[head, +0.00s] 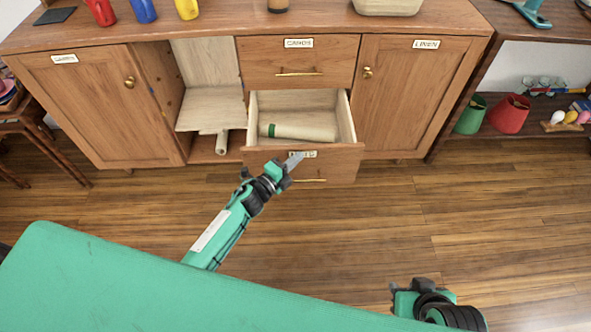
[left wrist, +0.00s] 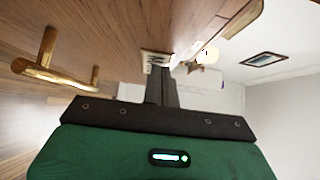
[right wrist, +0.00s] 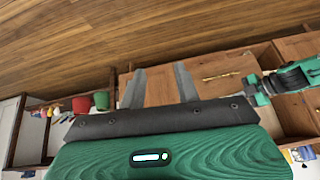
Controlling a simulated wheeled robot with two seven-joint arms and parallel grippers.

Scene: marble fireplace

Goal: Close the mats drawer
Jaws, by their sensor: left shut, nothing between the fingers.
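The lower middle drawer (head: 335,165) of the wooden cabinet stands open, pulled out toward me. A rolled beige mat with a green end (head: 300,132) lies inside it. Its front label is partly covered by my left gripper (head: 297,159), so I cannot read it fully. The left fingers are shut and empty, with the tips at the label on the drawer front. In the left wrist view the fingertips (left wrist: 160,85) meet or nearly meet the label, beside the brass handle (left wrist: 55,65). My right gripper (right wrist: 160,85) is open and empty, low at the front right in the head view (head: 405,290).
A closed drawer (head: 297,60) sits above the open one. The linen door (head: 408,95) at right is closed. An open compartment (head: 208,95) is left of the drawers. Red, blue and yellow cups stand on top. The wooden floor (head: 460,220) in front is clear.

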